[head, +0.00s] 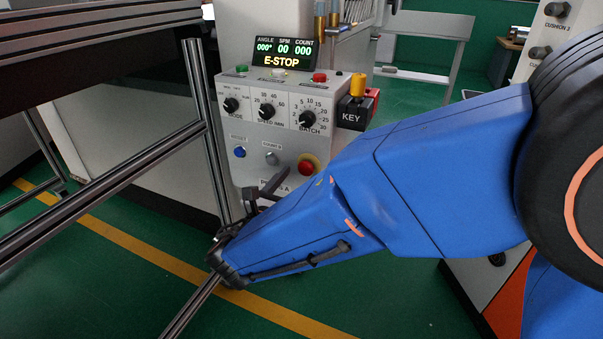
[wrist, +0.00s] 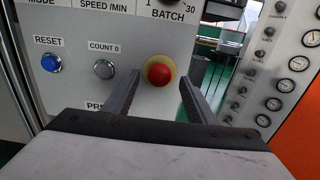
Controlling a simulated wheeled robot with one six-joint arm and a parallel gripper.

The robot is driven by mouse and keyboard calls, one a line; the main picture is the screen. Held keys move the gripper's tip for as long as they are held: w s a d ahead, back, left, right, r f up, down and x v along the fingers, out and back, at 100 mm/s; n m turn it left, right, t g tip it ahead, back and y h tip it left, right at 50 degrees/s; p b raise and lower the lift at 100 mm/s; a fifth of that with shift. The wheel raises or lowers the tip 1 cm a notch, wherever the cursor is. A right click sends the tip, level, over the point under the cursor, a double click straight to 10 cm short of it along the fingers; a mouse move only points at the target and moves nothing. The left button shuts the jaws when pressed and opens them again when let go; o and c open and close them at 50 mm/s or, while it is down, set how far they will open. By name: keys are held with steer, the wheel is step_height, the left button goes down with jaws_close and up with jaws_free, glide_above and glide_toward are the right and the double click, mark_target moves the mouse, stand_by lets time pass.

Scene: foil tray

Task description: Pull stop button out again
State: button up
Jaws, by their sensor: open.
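The stop button (wrist: 159,73) is a red mushroom head on a yellow ring, low on the white control panel. It also shows in the head view (head: 307,166), just above my blue arm. My gripper (wrist: 162,85) is open in the wrist view, with one dark finger on each side of the button. Whether the fingers reach level with the button head cannot be told, and no contact shows. In the head view my gripper (head: 268,190) is partly hidden by my arm. The panel display (head: 283,59) reads E-STOP.
A blue RESET button (wrist: 51,63) and a grey COUNT 0 button (wrist: 104,69) sit left of the stop button. Rotary knobs (head: 306,119) are above, and a KEY box (head: 352,113) is at the panel's right. A metal rail frame (head: 205,130) stands left of my gripper.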

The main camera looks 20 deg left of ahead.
steer(key=shift+w+d, duration=0.1)
steer(key=shift+w, duration=1.35)
jaws_close()
steer(key=shift+s, duration=0.65)
jaws_free()
steer(key=shift+s, duration=0.1)
